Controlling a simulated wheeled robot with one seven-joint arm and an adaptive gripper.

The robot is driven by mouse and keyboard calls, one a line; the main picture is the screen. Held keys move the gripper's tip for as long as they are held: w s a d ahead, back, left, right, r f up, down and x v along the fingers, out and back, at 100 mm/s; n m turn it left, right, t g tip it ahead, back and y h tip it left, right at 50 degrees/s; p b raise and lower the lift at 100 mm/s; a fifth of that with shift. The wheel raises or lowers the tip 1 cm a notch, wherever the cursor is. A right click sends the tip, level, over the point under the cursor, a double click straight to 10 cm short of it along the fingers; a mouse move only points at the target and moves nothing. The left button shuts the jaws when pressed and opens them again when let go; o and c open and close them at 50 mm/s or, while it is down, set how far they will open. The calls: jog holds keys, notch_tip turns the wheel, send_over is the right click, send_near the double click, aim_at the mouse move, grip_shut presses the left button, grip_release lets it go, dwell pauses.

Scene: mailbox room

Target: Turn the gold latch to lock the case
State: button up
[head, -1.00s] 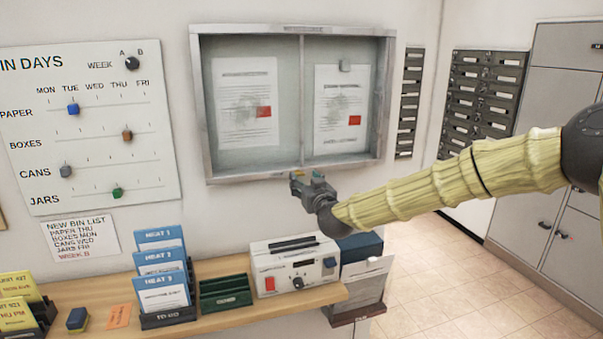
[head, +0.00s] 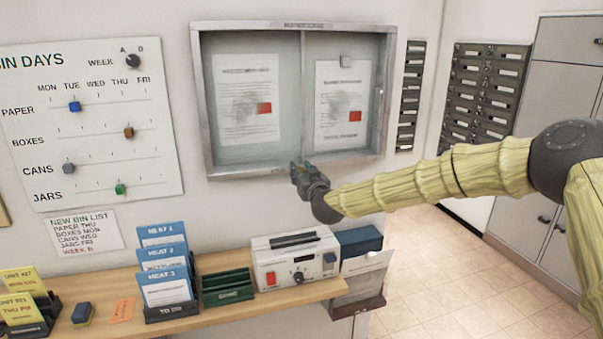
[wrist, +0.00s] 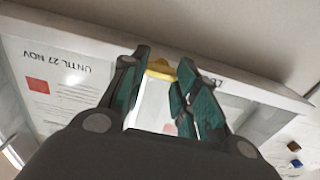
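The wall case (head: 293,26) has a grey metal frame and two glass panes with notices behind them. The gold latch (wrist: 160,69) sits on the frame's bottom edge, and it shows between my fingertips in the wrist view. My gripper (head: 301,165) is at the middle of the case's bottom edge in the head view. In the wrist view its two dark-green-padded fingers (wrist: 163,72) stand on either side of the latch, close against it. The gripper mostly hides the latch in the head view, and its exact turn is hard to tell.
A shelf (head: 110,325) below holds a white box with a dial (head: 296,262), card holders (head: 165,285) and a dark green rack (head: 228,288). A bin-days board (head: 90,120) hangs left. Mailboxes (head: 485,90) are at right.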

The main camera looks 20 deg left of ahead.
jog(key=shift+f+m+b, duration=0.15)
jog(key=shift+m+b, duration=0.15)
jog(key=shift+b, duration=0.15)
jog(key=shift+c, duration=0.4)
jog(key=shift+w+d+f+m+b, duration=0.1)
jog(key=shift+m+b, duration=3.8)
jog(key=shift+m, duration=0.45)
jog(key=shift+w+d+m+b, duration=0.1)
jog(key=shift+m+b, duration=3.8)
jog(key=shift+m, duration=0.45)
jog(key=o, duration=1)
jog(key=shift+s, duration=0.15)
